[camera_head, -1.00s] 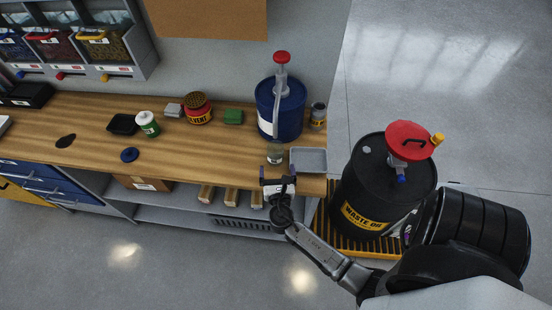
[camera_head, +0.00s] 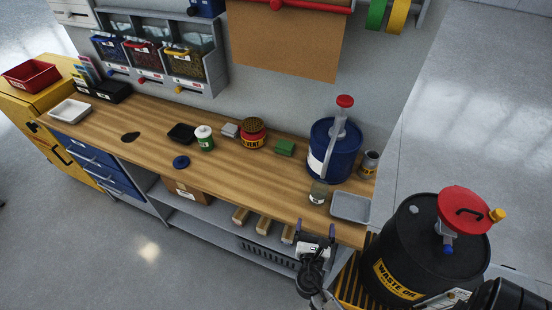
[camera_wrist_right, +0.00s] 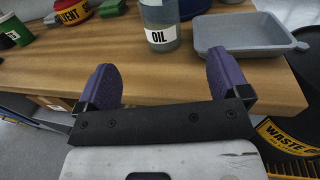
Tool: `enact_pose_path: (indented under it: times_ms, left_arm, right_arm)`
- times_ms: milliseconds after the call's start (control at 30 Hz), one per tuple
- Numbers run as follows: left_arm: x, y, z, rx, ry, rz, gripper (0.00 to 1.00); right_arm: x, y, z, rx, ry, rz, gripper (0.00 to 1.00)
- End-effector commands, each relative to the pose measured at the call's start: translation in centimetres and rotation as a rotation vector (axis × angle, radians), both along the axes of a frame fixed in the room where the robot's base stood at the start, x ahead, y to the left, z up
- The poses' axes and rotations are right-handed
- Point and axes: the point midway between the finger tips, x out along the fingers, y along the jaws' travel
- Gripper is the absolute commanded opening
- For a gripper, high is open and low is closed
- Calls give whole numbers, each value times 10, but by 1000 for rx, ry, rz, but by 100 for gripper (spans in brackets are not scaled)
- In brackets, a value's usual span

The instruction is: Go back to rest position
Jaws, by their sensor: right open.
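My right gripper (camera_head: 316,232) is open and empty at the front edge of the wooden bench, near its right end. In the right wrist view its two purple fingers (camera_wrist_right: 162,88) stand wide apart with only bench top and edge between them. A glass jar labelled OIL (camera_wrist_right: 158,24) stands on the bench beyond the fingers, apart from them; it also shows in the head view (camera_head: 318,193). A grey tray (camera_wrist_right: 250,38) lies right of the jar. My left gripper is in neither current view.
A blue drum with a pump (camera_head: 334,150) stands on the bench behind the jar. A black waste oil drum (camera_head: 425,250) stands on the floor at the right. A solvent can (camera_head: 252,134), green-labelled can (camera_head: 204,138) and green block (camera_head: 284,147) sit further left. Floor at lower left is clear.

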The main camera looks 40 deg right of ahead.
Motion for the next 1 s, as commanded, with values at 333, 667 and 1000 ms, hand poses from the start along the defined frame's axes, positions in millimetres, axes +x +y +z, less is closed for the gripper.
enact_pose_path:
  times_ms: [333, 667, 1000]
  left_arm:
    - [0, -2, 0, -7, 0, 4, 43]
    - [0, -4, 0, -14, 1, 9, 43]
    - [0, -3, 0, -9, 1, 5, 43]
  right_arm:
    - [-4, -3, 1, 61, -52, -16, 94]
    - [-49, 1, -4, 823, -605, -273, 94]
    - [-101, 83, -12, 1664, -908, -840, 94]
